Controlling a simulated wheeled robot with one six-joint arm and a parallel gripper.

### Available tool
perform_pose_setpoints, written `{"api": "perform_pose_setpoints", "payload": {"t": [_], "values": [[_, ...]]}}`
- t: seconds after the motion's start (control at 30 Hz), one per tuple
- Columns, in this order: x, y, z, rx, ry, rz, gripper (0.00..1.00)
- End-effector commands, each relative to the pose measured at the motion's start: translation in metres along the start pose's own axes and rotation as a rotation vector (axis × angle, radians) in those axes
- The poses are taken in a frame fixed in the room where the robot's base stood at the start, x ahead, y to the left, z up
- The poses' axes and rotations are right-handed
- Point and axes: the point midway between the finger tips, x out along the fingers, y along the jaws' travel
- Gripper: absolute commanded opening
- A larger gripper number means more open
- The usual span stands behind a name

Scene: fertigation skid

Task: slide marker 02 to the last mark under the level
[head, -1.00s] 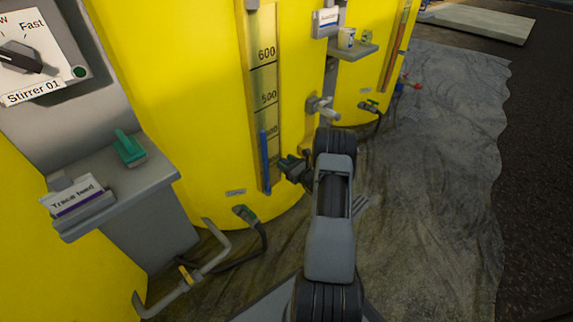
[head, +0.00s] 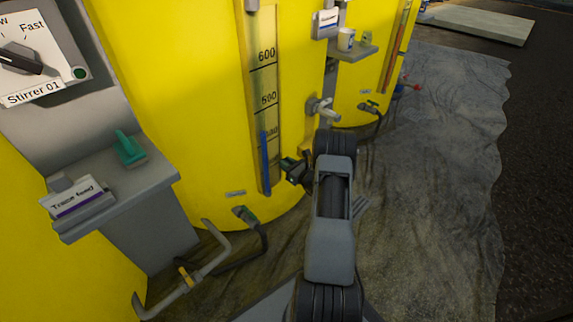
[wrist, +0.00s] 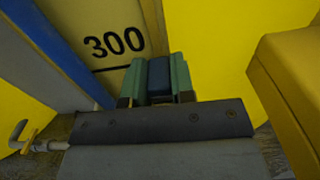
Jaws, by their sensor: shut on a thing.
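The level is a tall gauge strip on the yellow tank (head: 195,100), with a blue column (head: 264,165) whose top stands a little above the 400 line. Its scale (head: 264,85) shows 600, 500 and a partly legible 400. The 300 label (wrist: 114,42) and its line show in the wrist view. My gripper (head: 288,166) is at the right edge of the scale, below the 400 line. In the wrist view its green fingers (wrist: 158,78) are shut on a dark blue block, apparently marker 02 (wrist: 159,75), beside the right end of the 300 line. No number is readable on the block.
A valve (head: 322,108) sticks out just above my gripper. A cup stands on a small shelf (head: 350,52) further up. A hose fitting (head: 246,215) and a bent grey pipe (head: 205,265) are low on the left. The floor sheet (head: 430,150) is clear on the right.

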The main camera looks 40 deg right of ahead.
Motion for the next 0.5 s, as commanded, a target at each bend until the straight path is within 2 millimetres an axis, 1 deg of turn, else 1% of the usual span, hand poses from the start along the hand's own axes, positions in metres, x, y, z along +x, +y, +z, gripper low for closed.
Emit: {"api": "perform_pose_setpoints", "payload": {"t": [0.07, 0.17, 0.3, 0.4, 0.5], "values": [[0.0, 0.001, 0.002, 0.001, 0.0, 0.001, 0.0], [0.0, 0.0, 0.02, 0.0, 0.0, 0.001, 0.0], [0.0, 0.0, 0.065, 0.0, 0.0, 0.001, 0.0], [0.0, 0.0, 0.093, -0.001, 0.0, 0.001, 0.0], [0.0, 0.0, 0.115, 0.0, 0.001, 0.001, 0.0]]}}
